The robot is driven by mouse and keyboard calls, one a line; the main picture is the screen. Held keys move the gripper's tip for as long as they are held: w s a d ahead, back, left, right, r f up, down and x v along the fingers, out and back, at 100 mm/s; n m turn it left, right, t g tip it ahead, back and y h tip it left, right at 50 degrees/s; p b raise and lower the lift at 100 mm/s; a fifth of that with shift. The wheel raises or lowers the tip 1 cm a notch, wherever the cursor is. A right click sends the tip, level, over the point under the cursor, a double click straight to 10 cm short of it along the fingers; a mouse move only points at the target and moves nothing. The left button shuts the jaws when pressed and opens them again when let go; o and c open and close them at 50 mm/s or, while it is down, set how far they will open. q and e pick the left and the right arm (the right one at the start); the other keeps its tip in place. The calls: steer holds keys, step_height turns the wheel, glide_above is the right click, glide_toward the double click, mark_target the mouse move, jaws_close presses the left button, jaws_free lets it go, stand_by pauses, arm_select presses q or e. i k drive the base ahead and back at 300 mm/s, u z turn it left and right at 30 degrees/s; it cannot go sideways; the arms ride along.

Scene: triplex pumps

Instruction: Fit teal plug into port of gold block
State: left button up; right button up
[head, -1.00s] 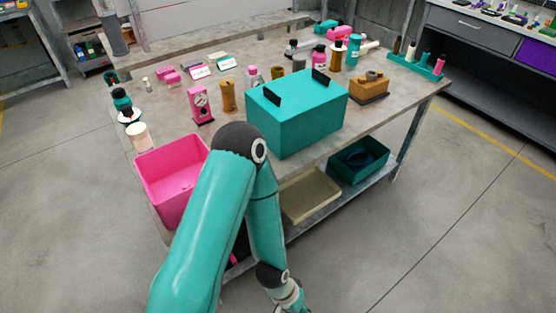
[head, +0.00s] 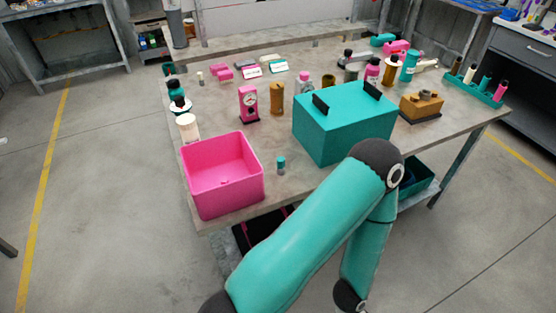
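The gold block (head: 421,107) sits on a dark base on the right part of the table, right of a big teal box. Small raised parts show on its top; I cannot make out the port. A small teal-topped piece (head: 281,163) with a grey lower end stands upright on the table, just right of the pink bin; it may be the teal plug. Another slim teal piece (head: 485,84) stands in the teal rack at the far right. One of my arms crosses the lower middle, its elbow in front of the box. Neither gripper is in view.
The large teal box (head: 343,122) with black handles stands mid-table. The pink bin (head: 222,206) is at the front left corner. A pink gauge (head: 249,103), a gold cylinder (head: 277,98) and several bottles stand behind. The table between bin and box is mostly clear.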

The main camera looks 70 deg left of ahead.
mark_target(422, 106)
steer(key=u, duration=0.15)
steer(key=k, duration=1.25)
steer(key=u, duration=0.75)
steer(key=i, duration=1)
steer(key=z, duration=0.05)
